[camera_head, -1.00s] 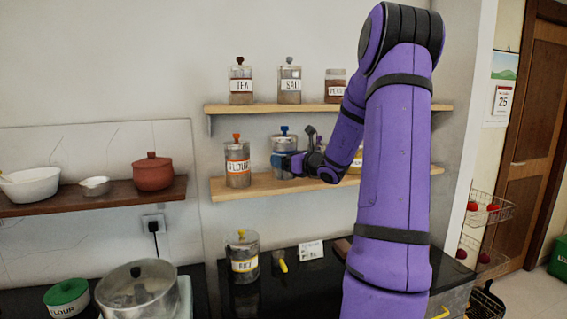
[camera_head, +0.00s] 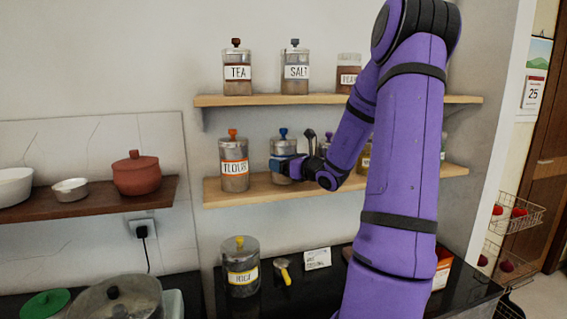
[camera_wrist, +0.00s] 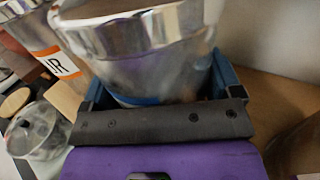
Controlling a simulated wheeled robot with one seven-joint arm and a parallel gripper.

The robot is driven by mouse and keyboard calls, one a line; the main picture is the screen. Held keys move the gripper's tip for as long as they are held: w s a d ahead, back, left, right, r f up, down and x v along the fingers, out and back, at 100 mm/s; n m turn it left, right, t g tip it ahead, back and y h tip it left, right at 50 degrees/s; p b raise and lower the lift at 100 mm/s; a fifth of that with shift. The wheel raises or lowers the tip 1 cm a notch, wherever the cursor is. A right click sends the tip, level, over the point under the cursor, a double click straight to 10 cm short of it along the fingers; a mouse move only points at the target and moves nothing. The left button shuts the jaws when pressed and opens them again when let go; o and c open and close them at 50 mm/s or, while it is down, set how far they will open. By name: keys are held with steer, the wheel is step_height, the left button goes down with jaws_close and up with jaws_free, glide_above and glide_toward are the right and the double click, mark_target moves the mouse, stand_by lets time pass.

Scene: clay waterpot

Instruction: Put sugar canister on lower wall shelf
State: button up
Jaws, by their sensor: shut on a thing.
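A metal canister with a blue knob and a blue label band (camera_head: 284,147) is at the lower wall shelf (camera_head: 235,193), right of the flour canister (camera_head: 234,162). I take it for the sugar canister; its lettering cannot be read. My gripper (camera_head: 288,165) is shut on it from the front right. In the wrist view the canister's shiny body (camera_wrist: 150,60) sits upright between my blue fingers. Its base looks at shelf height, but I cannot tell whether it touches the board.
The upper shelf (camera_head: 215,100) holds tea (camera_head: 237,68) and salt (camera_head: 295,68) canisters and a third jar. More jars (camera_head: 365,155) stand on the lower shelf behind my arm. A rice canister (camera_head: 240,267) and a yellow-handled scoop (camera_head: 285,272) are on the dark counter below.

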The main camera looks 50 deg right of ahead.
steer(key=shift+f, duration=0.3)
steer(key=o, duration=1.6)
steer(key=shift+f, duration=0.15)
